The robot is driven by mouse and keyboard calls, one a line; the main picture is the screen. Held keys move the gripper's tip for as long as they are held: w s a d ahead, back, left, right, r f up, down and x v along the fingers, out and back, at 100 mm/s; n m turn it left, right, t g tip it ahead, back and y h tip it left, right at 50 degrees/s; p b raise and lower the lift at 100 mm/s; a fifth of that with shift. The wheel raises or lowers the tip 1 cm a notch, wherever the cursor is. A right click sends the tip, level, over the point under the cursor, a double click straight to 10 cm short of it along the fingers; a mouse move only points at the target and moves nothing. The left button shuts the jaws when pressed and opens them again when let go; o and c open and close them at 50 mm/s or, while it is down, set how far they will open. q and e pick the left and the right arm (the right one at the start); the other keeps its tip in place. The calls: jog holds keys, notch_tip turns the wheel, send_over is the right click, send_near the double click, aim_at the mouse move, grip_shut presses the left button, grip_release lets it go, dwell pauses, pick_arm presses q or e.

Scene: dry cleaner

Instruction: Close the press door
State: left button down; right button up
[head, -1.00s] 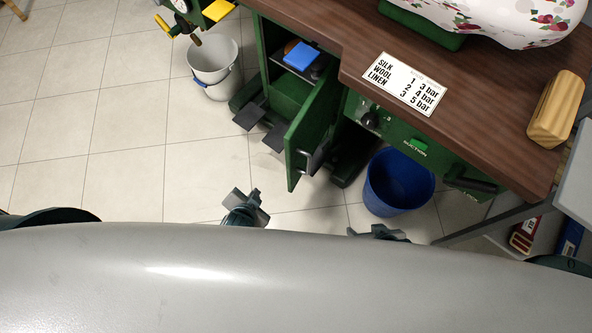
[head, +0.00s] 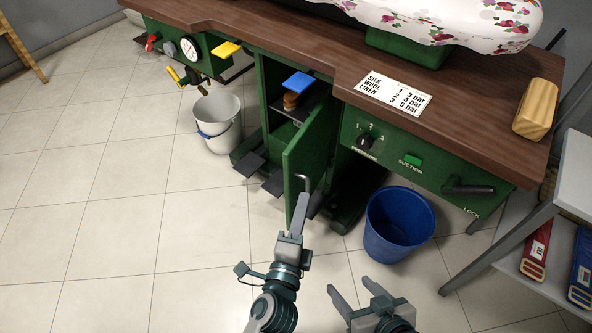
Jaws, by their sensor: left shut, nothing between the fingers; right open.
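The green press door (head: 304,154) stands open under the brown-topped press, swung out toward me. A grey bar handle (head: 305,179) is on its front face near the free edge. My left gripper (head: 301,212) is shut and empty, its fingers pointing up at the lower part of the door just below the handle. It overlaps the door in the picture; I cannot tell whether it touches. My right gripper (head: 361,296) is open and empty, low in the view, below the blue bin. The cabinet interior (head: 283,133) shows behind the door, with a blue-topped stamp-like item (head: 298,83).
A blue bin (head: 398,226) stands right of the door, and a white bucket (head: 217,122) stands to the left. Dark pedals (head: 250,163) stick out low by the cabinet. A grey shelf with binders (head: 537,247) is at the right. The floor at left is clear.

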aim_at(295, 166)
pick_arm(q)
jog(key=shift+w, duration=0.15)
jog(key=w+a, duration=0.1)
jog(key=w, duration=1)
jog(key=shift+a+p, duration=0.25)
jog(key=shift+p, duration=0.15)
pick_arm(e)
jog(key=shift+s+d+f+g+h, duration=0.3)
jog(key=shift+s+d+f+g, duration=0.3)
jog(key=shift+s, duration=0.15)
pick_arm(q)
jog(key=shift+w, duration=0.1)
jog(key=shift+a, duration=0.2)
